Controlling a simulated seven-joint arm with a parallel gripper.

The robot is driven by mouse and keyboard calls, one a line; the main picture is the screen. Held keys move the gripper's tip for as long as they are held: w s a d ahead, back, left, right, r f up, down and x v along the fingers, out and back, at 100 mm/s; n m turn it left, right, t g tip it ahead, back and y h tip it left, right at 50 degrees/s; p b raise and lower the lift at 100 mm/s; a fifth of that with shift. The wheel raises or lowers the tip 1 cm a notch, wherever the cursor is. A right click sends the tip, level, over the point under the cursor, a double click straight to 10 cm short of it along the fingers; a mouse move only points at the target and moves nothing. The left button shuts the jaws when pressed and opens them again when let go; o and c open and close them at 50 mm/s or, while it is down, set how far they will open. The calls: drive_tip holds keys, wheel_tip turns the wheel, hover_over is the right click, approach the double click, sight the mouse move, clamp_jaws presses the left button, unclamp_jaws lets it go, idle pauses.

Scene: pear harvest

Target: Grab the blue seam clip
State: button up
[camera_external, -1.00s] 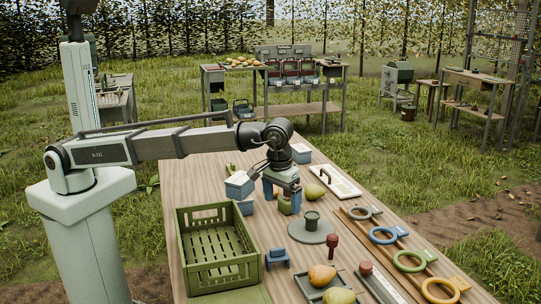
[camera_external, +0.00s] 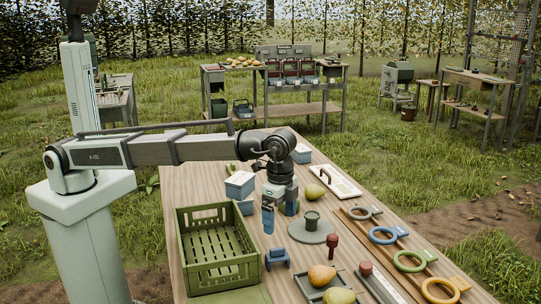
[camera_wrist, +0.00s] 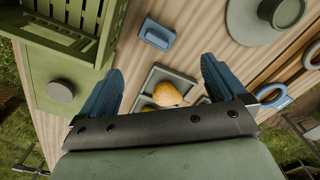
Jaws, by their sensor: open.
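The blue seam clip (camera_external: 277,259) is a small blue piece with a raised bar, lying on the wooden table just right of the green crate. In the wrist view the clip (camera_wrist: 157,34) lies on the wood, above and between the finger ends, with bare table around it. My gripper (camera_external: 280,215) points down over the table, beyond the clip in the external view, apart from it. Its two blue fingers are spread with nothing held between them; they also frame the wrist view (camera_wrist: 161,70).
The green slatted crate (camera_external: 183,262) stands left of the clip. A round grey base (camera_external: 306,236) with a knob is to the right. A grey tray (camera_external: 303,286) with pears is nearer the camera. A red-topped peg (camera_external: 332,241) and several coloured rings lie farther right.

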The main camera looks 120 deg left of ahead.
sight(278, 248)
wheel_tip(278, 248, down, 8)
drive_tip(key=m, duration=0.8)
drive_tip(key=shift+d+f, duration=0.1)
drive_tip(key=shift+f, duration=0.15)
drive_tip(key=shift+s+f, duration=0.15)
drive_tip(key=shift+f, duration=1.2)
drive_tip(key=shift+s+f, duration=0.1)
drive_tip(key=shift+f, duration=1.25)
drive_tip(key=c, duration=1)
